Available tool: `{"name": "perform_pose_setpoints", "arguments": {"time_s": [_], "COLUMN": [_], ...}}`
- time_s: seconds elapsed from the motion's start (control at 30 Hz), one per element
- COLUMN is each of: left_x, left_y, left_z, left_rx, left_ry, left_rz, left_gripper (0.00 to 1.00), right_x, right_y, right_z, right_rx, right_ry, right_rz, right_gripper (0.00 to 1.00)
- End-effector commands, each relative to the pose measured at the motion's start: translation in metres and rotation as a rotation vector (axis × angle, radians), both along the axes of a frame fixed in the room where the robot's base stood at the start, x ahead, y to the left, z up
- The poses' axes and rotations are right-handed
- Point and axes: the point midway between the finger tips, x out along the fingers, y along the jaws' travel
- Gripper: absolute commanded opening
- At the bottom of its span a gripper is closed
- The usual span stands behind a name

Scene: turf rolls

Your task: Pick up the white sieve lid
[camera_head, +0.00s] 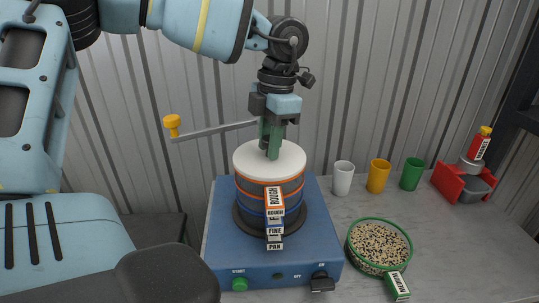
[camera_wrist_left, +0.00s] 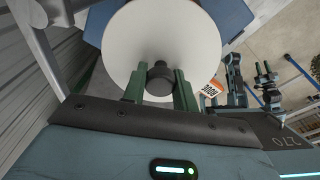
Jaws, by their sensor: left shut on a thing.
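The white sieve lid (camera_head: 255,163) lies on top of the sieve stack, which stands on the blue shaker base. My left gripper (camera_head: 271,147) comes down from above onto the lid's centre. In the left wrist view the white lid (camera_wrist_left: 130,45) fills the upper middle, and the green fingers of my left gripper (camera_wrist_left: 160,82) are on both sides of its dark round knob (camera_wrist_left: 160,74), shut on it. The lid looks seated on the stack, with no clear gap below.
The stack (camera_head: 254,197) has labels ROUGH, FINE and PAN. A clamp arm with a yellow knob (camera_head: 172,121) reaches in from the left behind my gripper. White (camera_head: 343,178), yellow (camera_head: 378,176) and green (camera_head: 411,174) cups, a green-rimmed sieve of grains (camera_head: 379,221) and a red stand (camera_head: 450,183) are right.

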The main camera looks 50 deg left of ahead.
Motion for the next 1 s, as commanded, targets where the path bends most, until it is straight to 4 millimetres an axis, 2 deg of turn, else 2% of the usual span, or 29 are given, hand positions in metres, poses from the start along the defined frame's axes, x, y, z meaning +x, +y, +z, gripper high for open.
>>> {"name": "perform_pose_setpoints", "arguments": {"time_s": [0.03,0.1,0.3,0.43,0.8,1.0], "left_x": [0.000,0.000,0.000,0.001,0.001,0.001], "left_y": [0.000,0.000,0.000,0.000,0.000,0.000], "left_z": [0.000,0.001,0.001,0.010,0.076,0.096], "left_rx": [0.000,0.000,0.000,0.001,0.001,0.000], "left_ry": [-0.001,-0.001,-0.002,-0.004,-0.003,-0.001], "left_rz": [0.000,0.000,0.000,0.000,0.000,0.000], "left_gripper": [0.10,0.03,0.03,0.03,0.03,0.03], "right_x": [0.000,0.000,0.000,-0.001,-0.005,-0.004], "right_y": [0.000,0.000,0.000,0.000,0.000,0.000], "right_z": [0.000,0.000,0.000,-0.002,-0.008,-0.009], "right_rx": [0.000,0.000,0.000,-0.001,0.000,0.000], "right_ry": [0.001,0.001,0.001,0.004,0.015,0.012], "right_rz": [0.000,0.000,0.000,0.000,0.001,0.001], "right_gripper": [0.36,0.36,0.36,0.36,0.36,0.36]}}
